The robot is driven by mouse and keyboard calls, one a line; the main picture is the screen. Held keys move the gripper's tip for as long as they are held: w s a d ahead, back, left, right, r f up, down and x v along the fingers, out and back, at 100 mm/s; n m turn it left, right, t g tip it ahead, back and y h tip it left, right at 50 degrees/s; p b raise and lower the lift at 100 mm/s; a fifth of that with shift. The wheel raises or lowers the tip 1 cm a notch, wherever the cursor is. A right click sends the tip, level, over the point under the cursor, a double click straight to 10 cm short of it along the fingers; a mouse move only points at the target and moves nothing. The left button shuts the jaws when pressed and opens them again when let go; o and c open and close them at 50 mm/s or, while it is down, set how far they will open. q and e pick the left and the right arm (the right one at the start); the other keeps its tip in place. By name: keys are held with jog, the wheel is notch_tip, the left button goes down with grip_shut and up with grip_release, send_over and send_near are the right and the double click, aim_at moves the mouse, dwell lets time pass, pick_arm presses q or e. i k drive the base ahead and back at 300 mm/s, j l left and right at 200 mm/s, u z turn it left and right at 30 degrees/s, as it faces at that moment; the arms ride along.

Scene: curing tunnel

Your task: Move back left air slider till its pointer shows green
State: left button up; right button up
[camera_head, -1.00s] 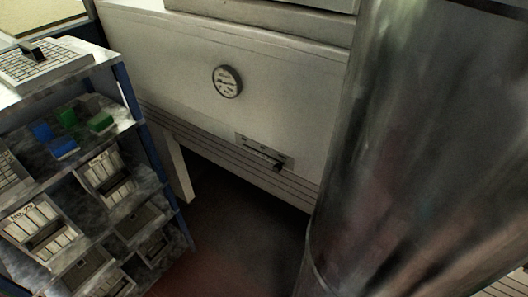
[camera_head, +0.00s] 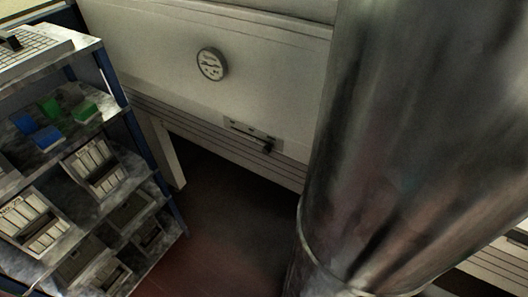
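An air slider (camera_head: 252,135) sits low on the white tunnel side panel, a small plate with a dark knob (camera_head: 267,148) toward its right end. A round dial gauge (camera_head: 211,64) is above it and to the left. Its pointer and any green zone are too small to read. I cannot tell from this view alone whether this is the back left slider. Neither of my grippers is in view.
A shelf rack (camera_head: 134,118) with trays, blue blocks (camera_head: 47,138) and green blocks (camera_head: 85,111) stands at the left. A large shiny metal cylinder (camera_head: 410,150) fills the right side. Dark floor (camera_head: 225,215) lies open between them.

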aim_at(267, 150)
jog(key=i+j, duration=0.1)
jog(key=j, duration=0.3)
jog(key=i+j, duration=0.1)
jog(key=j, duration=0.3)
jog(key=i+j, duration=0.1)
jog(key=j, duration=0.3)
jog(key=i+j+z, duration=0.1)
jog(key=j, duration=0.3)
